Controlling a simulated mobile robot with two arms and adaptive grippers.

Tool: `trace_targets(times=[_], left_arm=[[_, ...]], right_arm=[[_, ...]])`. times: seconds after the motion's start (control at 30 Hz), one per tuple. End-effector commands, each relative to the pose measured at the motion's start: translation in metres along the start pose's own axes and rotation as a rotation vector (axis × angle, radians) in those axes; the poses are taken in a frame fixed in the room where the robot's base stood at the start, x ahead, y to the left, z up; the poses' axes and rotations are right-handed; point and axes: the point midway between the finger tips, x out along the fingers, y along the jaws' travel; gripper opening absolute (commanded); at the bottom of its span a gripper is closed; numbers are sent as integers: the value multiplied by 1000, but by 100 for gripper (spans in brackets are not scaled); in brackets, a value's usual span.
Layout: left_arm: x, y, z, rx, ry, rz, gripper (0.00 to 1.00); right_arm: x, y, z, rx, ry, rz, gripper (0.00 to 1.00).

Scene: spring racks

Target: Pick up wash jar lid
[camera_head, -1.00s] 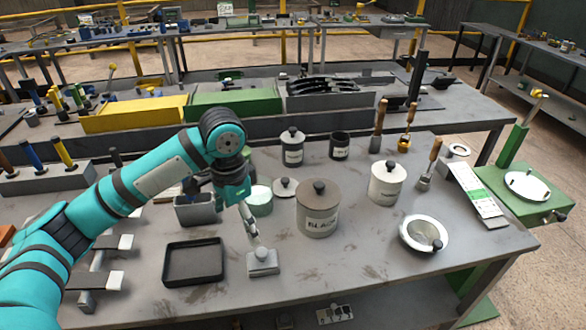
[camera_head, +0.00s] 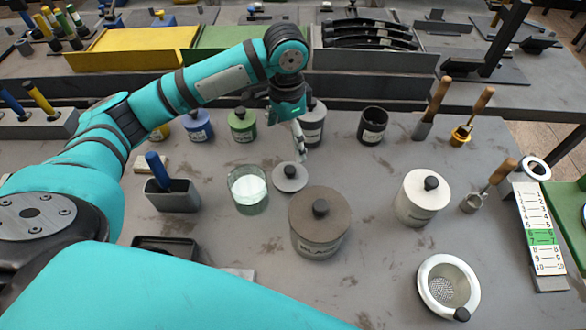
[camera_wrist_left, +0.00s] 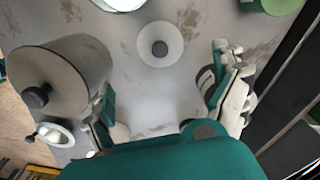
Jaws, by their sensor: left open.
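The wash jar lid, a flat light-grey disc with a dark knob (camera_head: 290,170), lies on the bench beside an open glass jar (camera_head: 248,205) with pale contents. My left gripper (camera_head: 299,140) is just behind the lid in the head view, pointing down, above the bench. In the left wrist view the lid (camera_wrist_left: 160,61) lies ahead of the gap between the spread fingers of the left gripper (camera_wrist_left: 163,80). The gripper is open, with nothing between its fingers. My right gripper is not in view.
A large lidded dark jar (camera_head: 318,240) stands close in front of the lid. A white lidded jar (camera_head: 412,210) and a strainer bowl (camera_head: 432,290) stand to the right. A grey holder (camera_head: 170,200) is to the left. Small jars, including a green one (camera_head: 242,132), stand behind.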

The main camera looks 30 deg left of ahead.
Motion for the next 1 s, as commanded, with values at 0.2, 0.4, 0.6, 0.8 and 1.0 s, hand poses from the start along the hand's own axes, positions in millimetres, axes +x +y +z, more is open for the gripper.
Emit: trace_targets(times=[0.2,0.4,0.6,0.8,1.0], left_arm=[[49,0,1,-1,-5,2,97],[82,0,0,0,-2,1,97],[94,0,-1,1,-1,0,97],[121,2,-4,0,-3,1,97],[142,2,-4,1,0,-1,97]], right_arm=[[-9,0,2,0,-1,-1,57],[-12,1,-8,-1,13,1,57],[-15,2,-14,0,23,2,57],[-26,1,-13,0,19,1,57],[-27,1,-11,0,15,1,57]])
